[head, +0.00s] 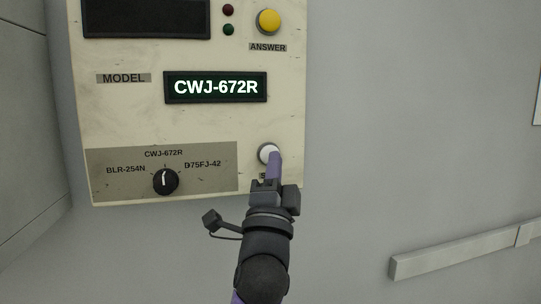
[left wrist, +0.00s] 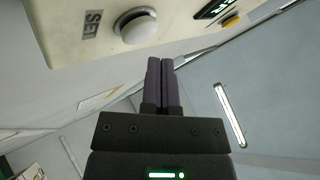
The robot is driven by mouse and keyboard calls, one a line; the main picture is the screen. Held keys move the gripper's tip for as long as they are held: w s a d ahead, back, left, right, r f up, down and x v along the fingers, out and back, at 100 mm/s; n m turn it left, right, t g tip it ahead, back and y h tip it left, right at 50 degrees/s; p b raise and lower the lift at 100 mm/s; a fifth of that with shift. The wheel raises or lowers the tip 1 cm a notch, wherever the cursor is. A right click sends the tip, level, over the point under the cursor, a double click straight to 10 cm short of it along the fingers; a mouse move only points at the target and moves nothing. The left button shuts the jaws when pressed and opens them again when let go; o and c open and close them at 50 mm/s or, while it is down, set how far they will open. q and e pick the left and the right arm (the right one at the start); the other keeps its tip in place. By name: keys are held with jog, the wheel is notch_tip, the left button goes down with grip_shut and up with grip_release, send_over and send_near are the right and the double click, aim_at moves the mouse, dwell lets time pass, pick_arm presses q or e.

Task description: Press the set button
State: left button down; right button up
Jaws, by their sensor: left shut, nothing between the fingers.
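The set button is a round white button (head: 267,152) at the lower right of a cream control panel (head: 130,50). In the left wrist view the white button (left wrist: 137,27) shows beside its SET label (left wrist: 93,24). My left gripper (head: 274,156) is shut and empty. Its purple fingertips overlap the button's lower right part in the head view and partly cover the label. In the left wrist view the fingertips (left wrist: 161,62) are just below and right of the button, with a small gap visible in the picture. I cannot tell whether they touch it. My right gripper is not in view.
The panel has a black dial (head: 166,181), a lit display (head: 215,87) reading CWJ-672R, and a yellow ANSWER button (head: 269,21). A grey rail (head: 455,254) runs along the wall at lower right.

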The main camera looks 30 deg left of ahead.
pick_arm(q)
jog(key=s+d, duration=0.3)
jog(key=shift+d, duration=0.15)
dwell(0.7)
